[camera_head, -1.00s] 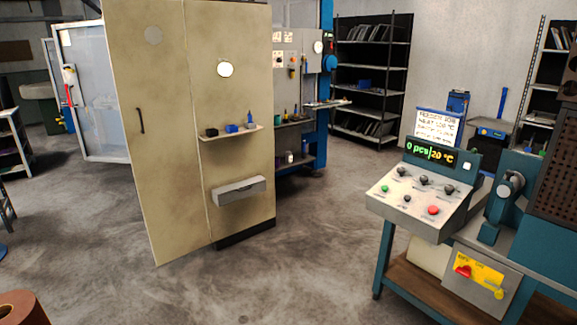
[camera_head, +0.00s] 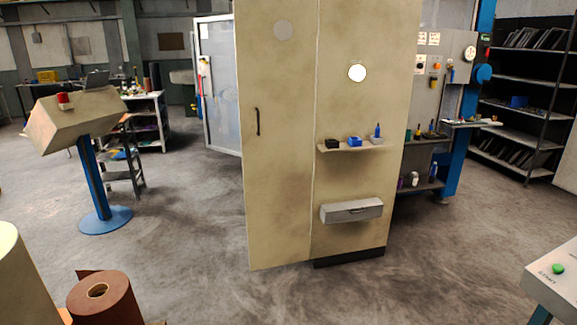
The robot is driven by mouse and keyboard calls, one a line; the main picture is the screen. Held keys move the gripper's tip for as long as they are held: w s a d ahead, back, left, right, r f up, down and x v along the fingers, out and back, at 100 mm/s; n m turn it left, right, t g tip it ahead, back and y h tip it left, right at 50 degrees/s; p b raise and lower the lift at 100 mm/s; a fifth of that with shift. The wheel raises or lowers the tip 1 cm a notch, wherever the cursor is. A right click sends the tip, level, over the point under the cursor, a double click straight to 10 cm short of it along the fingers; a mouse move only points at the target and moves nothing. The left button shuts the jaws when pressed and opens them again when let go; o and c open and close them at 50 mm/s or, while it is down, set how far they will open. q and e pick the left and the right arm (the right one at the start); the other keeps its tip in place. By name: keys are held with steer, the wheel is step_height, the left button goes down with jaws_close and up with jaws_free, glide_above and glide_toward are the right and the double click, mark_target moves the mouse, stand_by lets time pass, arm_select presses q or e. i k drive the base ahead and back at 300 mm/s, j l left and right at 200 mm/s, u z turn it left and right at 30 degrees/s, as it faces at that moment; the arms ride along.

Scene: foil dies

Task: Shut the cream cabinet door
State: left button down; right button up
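The cream cabinet (camera_head: 365,110) stands upright in the middle of the head view, with a small shelf and a grey box on its face. Its cream door (camera_head: 280,190) is the tall panel on the left, with a dark vertical handle (camera_head: 257,121). The door hangs out to the left beyond the cabinet's dark base and its lower edge slants, so it stands open. The cabinet's inside is hidden. Neither of my grippers is in view.
A tilted console on a blue post (camera_head: 93,185) stands at left. A control panel corner (camera_head: 556,275) is at the lower right. A clear-walled enclosure (camera_head: 219,85) stands behind the door. Grey floor in front of the cabinet is free.

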mark_target(275, 41)
steer(key=i+j, duration=0.25)
steer(key=i, duration=0.2)
steer(key=i+j, duration=0.3)
steer(key=i+l, duration=0.15)
steer(key=i, duration=0.5)
steer(key=i+l, duration=0.1)
steer(key=i, duration=0.55)
steer(key=i+l, duration=0.15)
steer(key=i, duration=0.5)
steer(key=i+l+u, duration=0.1)
steer(key=i, duration=0.55)
